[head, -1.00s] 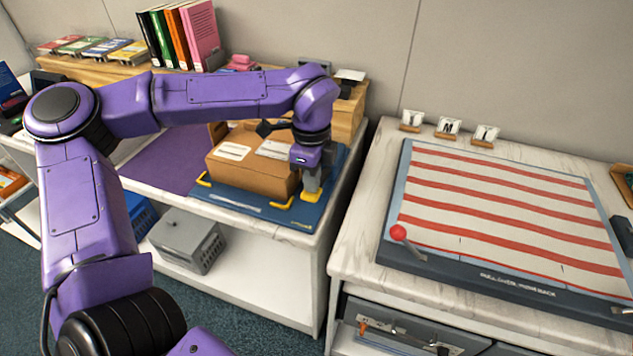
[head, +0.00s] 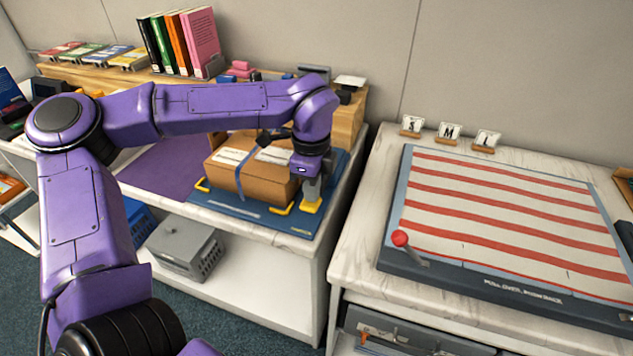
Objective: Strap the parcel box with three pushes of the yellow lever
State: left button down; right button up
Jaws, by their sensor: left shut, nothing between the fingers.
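The brown parcel box (head: 270,183) sits on a blue base plate (head: 240,206) on the left counter, between yellow corner guides. A blue strap (head: 239,182) runs over its left part. The yellow lever (head: 312,205) is at the plate's right corner, beside the box; only its low yellow part shows. My left gripper (head: 311,192) is shut and empty, pointing down right at the yellow lever, and seems to touch it. My arm hides the area behind the box. My right gripper is not in view.
A striped red-and-white board (head: 505,225) with a red-knobbed lever (head: 400,239) lies on the right counter. Books (head: 182,40) stand on a wooden shelf behind my arm. A grey crate (head: 186,249) is on the lower shelf. A gap separates the counters.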

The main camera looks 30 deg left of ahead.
pick_arm(q)
notch_tip(320, 180, up, 7)
jog(key=p, duration=0.4)
jog(key=shift+r+p, duration=0.2)
jog(key=shift+p, duration=0.15)
dwell(0.4)
